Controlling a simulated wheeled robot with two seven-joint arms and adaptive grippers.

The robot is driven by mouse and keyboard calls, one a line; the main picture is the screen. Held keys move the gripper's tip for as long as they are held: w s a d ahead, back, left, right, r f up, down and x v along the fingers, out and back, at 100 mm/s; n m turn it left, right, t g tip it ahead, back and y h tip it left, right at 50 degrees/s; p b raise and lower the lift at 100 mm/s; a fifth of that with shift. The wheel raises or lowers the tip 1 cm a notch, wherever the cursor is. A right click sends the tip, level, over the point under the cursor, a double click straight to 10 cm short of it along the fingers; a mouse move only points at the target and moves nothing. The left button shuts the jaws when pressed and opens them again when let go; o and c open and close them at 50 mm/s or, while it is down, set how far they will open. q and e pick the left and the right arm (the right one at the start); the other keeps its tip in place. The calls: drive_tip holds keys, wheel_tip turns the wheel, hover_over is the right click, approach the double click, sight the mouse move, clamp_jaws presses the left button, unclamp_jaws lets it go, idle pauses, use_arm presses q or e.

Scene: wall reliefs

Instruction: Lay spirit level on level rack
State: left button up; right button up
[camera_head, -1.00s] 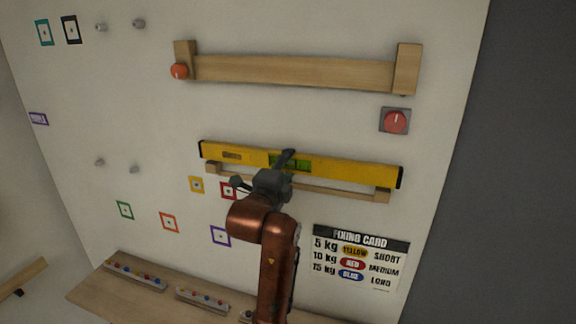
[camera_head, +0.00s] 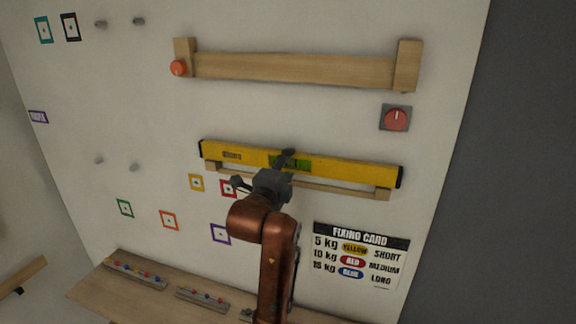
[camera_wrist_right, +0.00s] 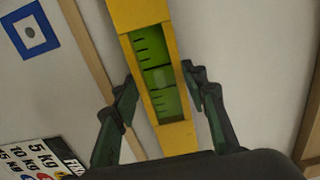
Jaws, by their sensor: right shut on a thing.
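The yellow spirit level (camera_head: 345,171) has black end caps and a green vial window. In the head view it lies nearly level along the wall, directly above the small wooden level rack (camera_head: 335,188). Its lower edge looks close to the rack's end blocks; I cannot tell whether they touch. My right gripper (camera_head: 283,164) is shut on the level near its middle. In the right wrist view the fingers (camera_wrist_right: 160,100) stand on both sides of the level (camera_wrist_right: 172,138), by its green vial. My left gripper is not in view.
A wooden rail (camera_head: 295,70) with end blocks and an orange knob (camera_head: 178,68) is fixed above. A red dial (camera_head: 396,118) sits at right. A fixing card (camera_head: 360,255) hangs lower right. A wooden shelf (camera_head: 100,291) with small strips is below.

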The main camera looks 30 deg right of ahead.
drive_tip(key=shift+f, duration=0.2)
idle(0.3)
drive_tip(key=o, duration=1.1)
drive_tip(key=shift+o, duration=0.7)
drive_tip(key=shift+f, duration=0.1)
